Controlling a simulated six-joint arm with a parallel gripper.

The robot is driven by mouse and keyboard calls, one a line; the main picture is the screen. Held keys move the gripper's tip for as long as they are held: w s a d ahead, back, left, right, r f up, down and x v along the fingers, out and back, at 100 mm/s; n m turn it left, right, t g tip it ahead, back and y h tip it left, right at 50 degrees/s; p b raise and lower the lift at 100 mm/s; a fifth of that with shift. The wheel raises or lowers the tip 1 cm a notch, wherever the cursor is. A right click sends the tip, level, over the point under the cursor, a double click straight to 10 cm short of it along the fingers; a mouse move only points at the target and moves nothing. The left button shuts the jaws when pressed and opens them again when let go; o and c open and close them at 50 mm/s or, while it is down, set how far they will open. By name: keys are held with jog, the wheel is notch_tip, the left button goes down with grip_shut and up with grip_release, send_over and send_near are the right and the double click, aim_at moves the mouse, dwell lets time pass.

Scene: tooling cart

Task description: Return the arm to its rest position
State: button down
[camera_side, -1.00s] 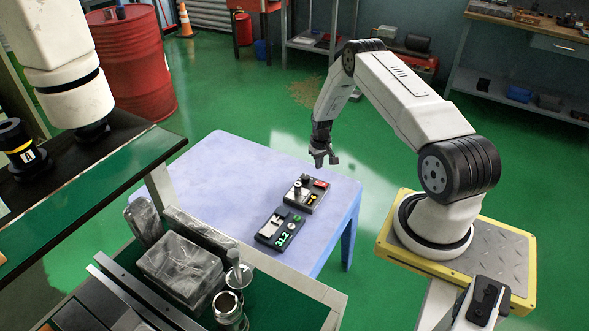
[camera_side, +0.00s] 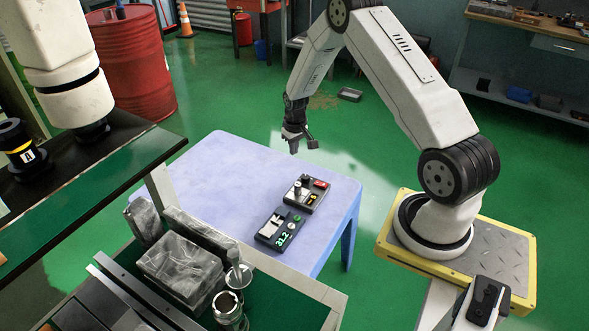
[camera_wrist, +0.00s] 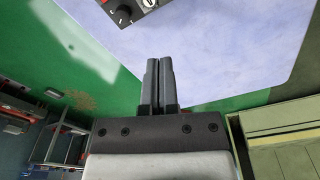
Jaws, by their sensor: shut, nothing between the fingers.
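My gripper (camera_side: 297,146) hangs pointing down above the far right part of the lavender table (camera_side: 215,165). It is clear of the table and holds nothing. In the wrist view my gripper's two fingers (camera_wrist: 158,68) lie side by side, shut. A small control box (camera_side: 306,193) with a knob and a red display stands on the table near its right corner. A second dark box (camera_side: 280,229) with a green number display stands next to it. In the wrist view, part of a control box (camera_wrist: 130,10) shows at the top edge.
A dark-topped bench with a green front (camera_side: 110,190) stands at the left. A cart (camera_side: 290,300) in front holds a wrapped block (camera_side: 181,269) and metal cups (camera_side: 228,307). A red barrel (camera_side: 133,65) stands behind. The green floor (camera_side: 375,130) behind the table is open.

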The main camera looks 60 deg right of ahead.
jog(key=s+a+r+n+t, duration=0.1)
jog(key=s+a+r+n, duration=0.15)
jog(key=a+r, duration=1.05)
jog(key=s+a+r+n+t, duration=0.1)
jog(key=s+a+r, duration=0.3)
jog(key=s+a, duration=0.8)
jog(key=shift+a+n, duration=0.2)
jog(key=shift+n, duration=0.25)
